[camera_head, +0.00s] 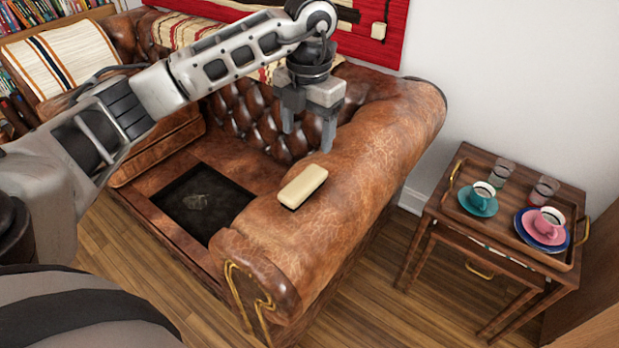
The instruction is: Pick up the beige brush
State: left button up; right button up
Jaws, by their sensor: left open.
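The beige brush (302,186) is a pale, rounded block. It lies on top of the right armrest of the brown leather sofa (370,150). My left gripper (308,135) points down, open and empty, above and slightly behind the brush, apart from it. Its two fingers show against the sofa's tufted backrest. My right gripper is not in view.
A dark square cushion or panel (203,200) lies on the sofa seat. To the right, a wooden side table (450,225) bears a tray with cups, saucers and glasses. Wooden floor (370,310) is clear between sofa and table.

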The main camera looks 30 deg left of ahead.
pick_arm(q)
send_over(302, 183)
notch_tip(302, 183, down, 9)
jog(key=shift+d+p, duration=0.15)
jog(key=shift+p, duration=0.2)
jog(key=shift+f+p, duration=0.45)
jog(key=shift+f, duration=2.8)
jog(key=c, duration=1.1)
